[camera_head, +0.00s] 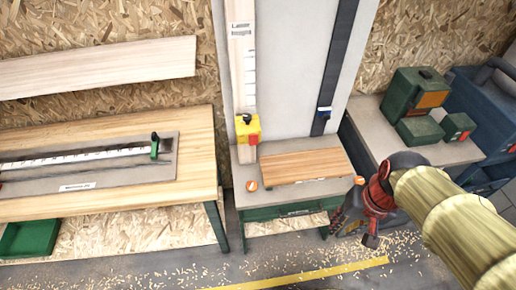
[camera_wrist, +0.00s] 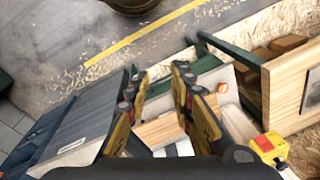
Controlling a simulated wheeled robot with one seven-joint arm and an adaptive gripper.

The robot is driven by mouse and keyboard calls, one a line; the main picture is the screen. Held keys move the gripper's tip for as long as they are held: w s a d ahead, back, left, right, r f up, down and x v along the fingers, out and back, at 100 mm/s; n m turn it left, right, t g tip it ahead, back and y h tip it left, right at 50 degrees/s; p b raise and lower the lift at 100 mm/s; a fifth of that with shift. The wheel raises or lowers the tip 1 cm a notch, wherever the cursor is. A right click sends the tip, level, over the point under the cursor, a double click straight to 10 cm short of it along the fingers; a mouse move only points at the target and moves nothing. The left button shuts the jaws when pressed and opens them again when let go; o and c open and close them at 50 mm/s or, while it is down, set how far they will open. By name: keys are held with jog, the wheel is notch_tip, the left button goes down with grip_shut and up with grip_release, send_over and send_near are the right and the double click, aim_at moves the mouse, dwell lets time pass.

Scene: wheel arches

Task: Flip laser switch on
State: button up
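A yellow box with red parts and a small dark knob (camera_head: 247,128) is mounted low on the pale vertical strip of the grey panel. The label above it seems to start with "Laser", but is too small to read surely. The same box shows at the lower right of the wrist view (camera_wrist: 268,146). Its switch position is too small to tell. My gripper (camera_head: 345,218) hangs in front of the small bench, right of and below the box, clear of it. In the wrist view my gripper's fingers (camera_wrist: 160,75) are apart with nothing between them.
A small green-framed bench (camera_head: 290,207) with a wooden board (camera_head: 305,166) stands below the panel (camera_head: 295,70). A wooden workbench (camera_head: 190,185) is at left. Green boxes (camera_head: 418,92) and a blue case (camera_head: 480,95) are at right. The floor in front is open, with shavings.

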jog(key=a+f+m+g+y, duration=0.1)
jog(key=a+f+m, duration=0.1)
jog(key=s+a+f+m+g+y, duration=0.1)
jog(key=a+f+m, duration=0.1)
jog(key=a+f+m+g+y, duration=0.1)
jog(key=a+f+m+y, duration=0.1)
jog(key=a, duration=0.1)
jog(key=shift+s+f+p, duration=0.3)
jog(key=shift+f, duration=0.05)
jog(key=c, duration=0.5)
jog(key=a+m+y, duration=0.1)
jog(key=a+f+m+y, duration=0.1)
jog(key=m, duration=0.1)
jog(key=a+m+g+y, duration=0.1)
jog(key=a+m, duration=0.1)
jog(key=shift+w+f, duration=0.25)
jog(key=shift+w, duration=0.15)
grip_shut()
jog(key=w+a+f+m+t+y, duration=0.1)
jog(key=w+a+m+t+y, duration=0.45)
jog(key=w+m, duration=0.8)
jog(key=w+d+r+m+t, duration=0.1)
jog(key=w+m+t, duration=0.2)
jog(key=m, duration=0.5)
jog(key=w+d+r+m+t, duration=0.1)
jog(key=w+r+m+t, duration=0.1)
jog(key=m, duration=0.6)
jog(key=shift+w+r+t+y+p, duration=0.3)
jog(key=shift+w+t+y+p, duration=0.15)
jog(key=shift+w+t, duration=0.3)
